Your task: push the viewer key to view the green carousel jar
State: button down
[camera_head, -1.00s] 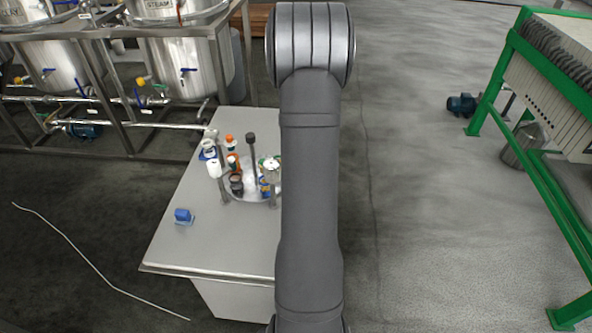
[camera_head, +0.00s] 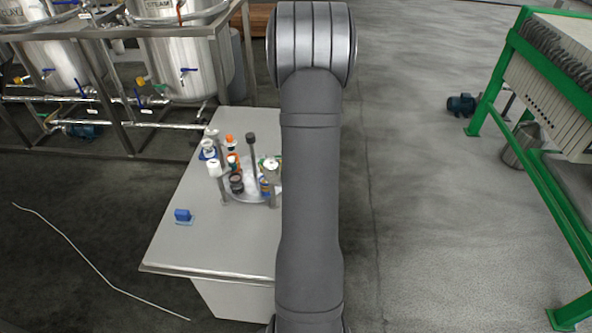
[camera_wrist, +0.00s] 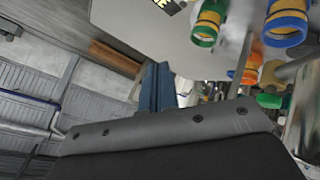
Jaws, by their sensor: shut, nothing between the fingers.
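My gripper (camera_wrist: 155,90) shows in the wrist view as two blue fingers side by side, shut and empty, beyond a grey bracket. In the camera_head view my own arm hides it. The carousel (camera_head: 250,196) stands on the grey table and carries several small jars. In the wrist view a green jar (camera_wrist: 207,22) with a yellow band is at the top, right of the fingers and apart from them in the picture. A small blue block (camera_head: 182,215) sits on the table left of the carousel; I cannot tell whether it is the viewer key. No key is clearly readable.
The grey table (camera_head: 205,250) is bare at its front left. A blue and yellow jar (camera_wrist: 286,22) and upright posts stand close to the right of the fingers. Steel tanks (camera_head: 180,65) and pipes are behind left. A green frame (camera_head: 555,215) stands far right.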

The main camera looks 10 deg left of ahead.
jog(key=shift+f, duration=4.1)
jog(key=shift+f, duration=0.35)
jog(key=shift+f, duration=0.55)
jog(key=shift+r, duration=0.95)
jog(key=shift+r, duration=2.5)
jog(key=shift+f, duration=0.15)
